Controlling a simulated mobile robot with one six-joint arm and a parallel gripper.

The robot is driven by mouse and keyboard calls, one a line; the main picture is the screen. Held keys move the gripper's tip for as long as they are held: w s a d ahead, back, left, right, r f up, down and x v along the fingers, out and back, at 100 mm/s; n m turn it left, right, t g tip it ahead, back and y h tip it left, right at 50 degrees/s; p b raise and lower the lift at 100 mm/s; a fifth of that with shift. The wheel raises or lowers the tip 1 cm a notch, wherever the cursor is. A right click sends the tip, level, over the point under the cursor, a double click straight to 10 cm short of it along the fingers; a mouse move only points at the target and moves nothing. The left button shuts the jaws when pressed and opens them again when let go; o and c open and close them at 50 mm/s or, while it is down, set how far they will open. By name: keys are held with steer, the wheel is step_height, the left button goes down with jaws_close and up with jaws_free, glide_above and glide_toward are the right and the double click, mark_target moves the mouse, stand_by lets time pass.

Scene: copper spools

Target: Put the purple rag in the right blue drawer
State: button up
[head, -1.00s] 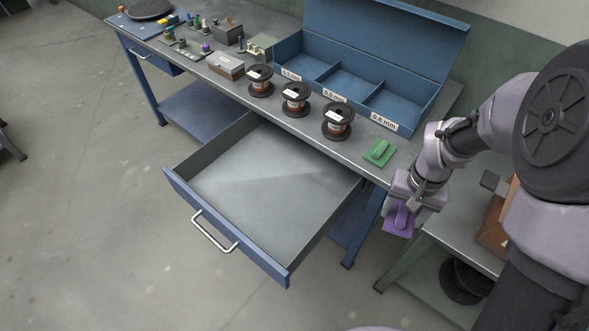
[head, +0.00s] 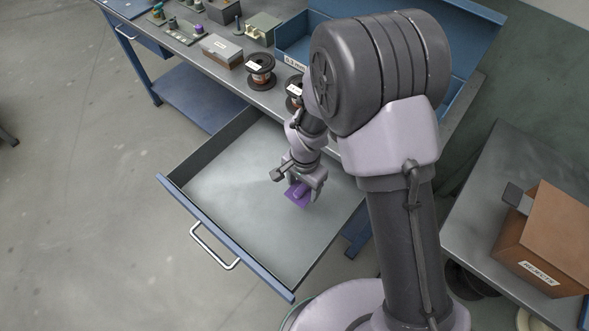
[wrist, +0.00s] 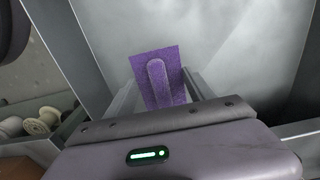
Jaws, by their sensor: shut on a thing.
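The purple rag (head: 298,194) is a small flat piece with a raised ridge. My gripper (head: 302,186) is shut on it and holds it over the open blue drawer (head: 225,180), toward the drawer's right side. In the wrist view the rag (wrist: 158,78) sits between the fingers by its ridge, with the grey drawer bottom behind it. I cannot tell how high it is above the bottom. The drawer is pulled out of the workbench and looks empty otherwise.
Copper spools (head: 260,70) stand along the bench edge. My arm hides part of the blue compartment box (head: 292,48). A box labelled as rejects (head: 545,240) stands on a side table at right. A small closed drawer (head: 148,62) is at far left.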

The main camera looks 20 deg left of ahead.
mark_target(303, 188)
steer(key=f+b, duration=0.1)
steer(key=f, duration=0.2)
steer(key=f+b, duration=0.1)
steer(key=f, duration=0.2)
steer(key=f+b, duration=0.1)
steer(key=f, duration=0.2)
steer(key=shift+s+f, duration=0.15)
steer(key=shift+s, duration=0.15)
steer(key=o, duration=1.4)
step_height(303, 188, up, 13)
steer(key=p, duration=0.4)
steer(key=shift+f+p, duration=0.2)
steer(key=shift+p, duration=0.15)
steer(key=d+r+t+y, duration=0.1)
steer(key=d+r, duration=0.5)
steer(key=r, duration=0.5)
steer(key=d+r+t+y, duration=0.1)
steer(key=d+r+t, duration=0.1)
steer(key=d+r, duration=0.6)
steer(key=s+d+r+t, duration=0.1)
steer(key=s+d+r, duration=0.1)
steer(key=s+r, duration=0.2)
steer(key=s+d+r+t, duration=0.1)
steer(key=s+r, duration=0.3)
steer(key=s+d+r, duration=0.2)
steer(key=s+r, duration=0.2)
steer(key=shift+d+t, duration=0.35)
steer(key=shift+t, duration=0.05)
